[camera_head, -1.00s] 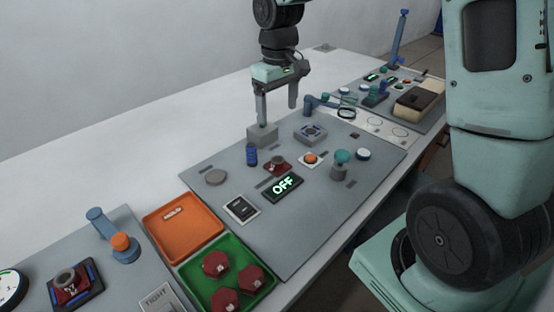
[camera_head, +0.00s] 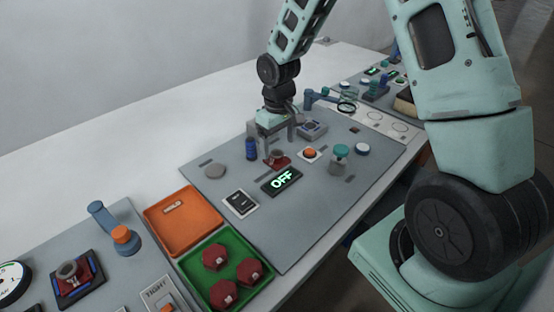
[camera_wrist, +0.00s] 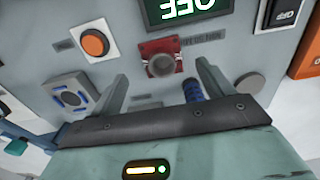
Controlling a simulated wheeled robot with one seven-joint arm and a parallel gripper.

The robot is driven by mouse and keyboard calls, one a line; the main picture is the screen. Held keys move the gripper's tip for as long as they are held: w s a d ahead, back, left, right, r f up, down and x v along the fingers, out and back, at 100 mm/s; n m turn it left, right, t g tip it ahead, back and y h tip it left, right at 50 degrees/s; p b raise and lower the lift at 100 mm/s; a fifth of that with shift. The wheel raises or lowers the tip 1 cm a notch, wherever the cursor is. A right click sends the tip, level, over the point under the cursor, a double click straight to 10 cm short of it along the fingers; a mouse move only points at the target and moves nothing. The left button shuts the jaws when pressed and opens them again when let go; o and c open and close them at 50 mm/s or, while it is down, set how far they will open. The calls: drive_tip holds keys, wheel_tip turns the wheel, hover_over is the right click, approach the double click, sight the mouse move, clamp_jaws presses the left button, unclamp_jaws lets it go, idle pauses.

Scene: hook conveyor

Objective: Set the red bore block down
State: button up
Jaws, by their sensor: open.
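A red bore block (camera_head: 277,160) with a grey round bore sits on the grey panel behind the lit OFF display (camera_head: 282,181). It also shows in the wrist view (camera_wrist: 160,48), beyond the fingertips. My gripper (camera_head: 277,137) is low over the panel just behind the block, fingers pointing down. In the wrist view my gripper (camera_wrist: 163,80) is open, and its two fingers are apart with nothing held between them. A second red bore block (camera_head: 70,275) sits on a dark pad with blue bars at the lower left.
A blue ribbed post (camera_head: 251,148) stands close left of my gripper. An orange button (camera_head: 310,152) and a teal-capped post (camera_head: 340,156) are to the right. An orange tray (camera_head: 184,222) and a green tray (camera_head: 210,296) with three red hexagonal pieces lie front left.

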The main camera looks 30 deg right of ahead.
sight(277, 153)
wheel_tip(277, 153, down, 4)
drive_tip(key=shift+a+f, duration=0.15)
drive_tip(key=shift+f, duration=0.05)
drive_tip(key=shift+c, duration=0.3)
drive_tip(key=shift+w, duration=0.1)
drive_tip(key=c, duration=1.3)
